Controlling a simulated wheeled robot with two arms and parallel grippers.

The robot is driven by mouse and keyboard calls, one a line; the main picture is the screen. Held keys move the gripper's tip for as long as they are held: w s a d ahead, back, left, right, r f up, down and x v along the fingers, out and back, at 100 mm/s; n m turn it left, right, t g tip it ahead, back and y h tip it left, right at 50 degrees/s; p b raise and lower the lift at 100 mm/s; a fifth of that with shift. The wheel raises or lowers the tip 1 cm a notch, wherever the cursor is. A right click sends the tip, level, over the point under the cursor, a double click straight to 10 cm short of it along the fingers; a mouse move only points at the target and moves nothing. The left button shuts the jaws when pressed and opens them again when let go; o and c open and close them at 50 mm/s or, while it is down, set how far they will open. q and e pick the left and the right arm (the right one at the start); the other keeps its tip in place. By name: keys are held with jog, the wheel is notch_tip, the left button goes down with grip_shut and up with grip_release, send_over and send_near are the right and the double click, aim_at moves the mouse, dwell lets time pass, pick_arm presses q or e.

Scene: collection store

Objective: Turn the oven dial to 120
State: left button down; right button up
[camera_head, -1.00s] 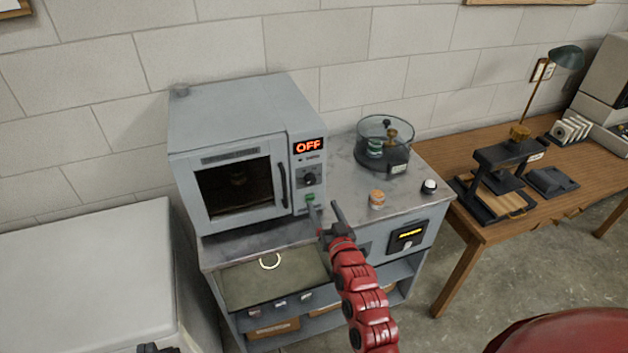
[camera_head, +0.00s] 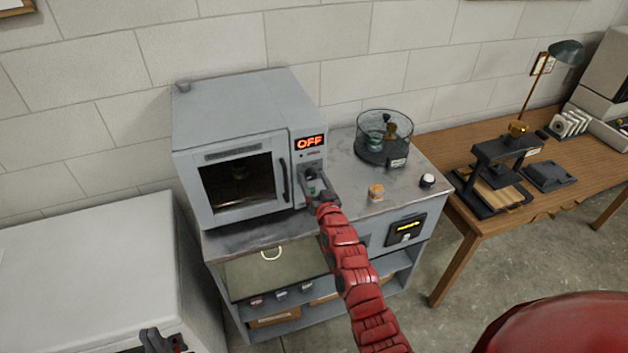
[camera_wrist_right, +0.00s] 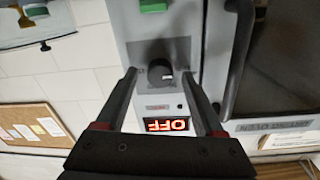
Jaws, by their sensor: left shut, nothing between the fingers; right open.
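The grey oven (camera_head: 228,108) stands on the cabinet top. Its red display (camera_head: 309,142) reads OFF; in the upside-down right wrist view the display (camera_wrist_right: 167,124) shows too. The black dial (camera_wrist_right: 160,70) has a small light mark on one side. My right gripper (camera_head: 312,183) is open at the oven's control panel, its fingers on either side of the dial in the right wrist view. I cannot tell whether they touch it. In the head view the gripper partly hides the dial. My left gripper (camera_head: 162,343) is shut and empty at the bottom edge.
A green button (camera_wrist_right: 153,5) sits by the dial. The oven door handle (camera_head: 284,180) is close to the right gripper.

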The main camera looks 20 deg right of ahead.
grip_shut()
jog(key=shift+f, duration=0.1)
dwell(0.3)
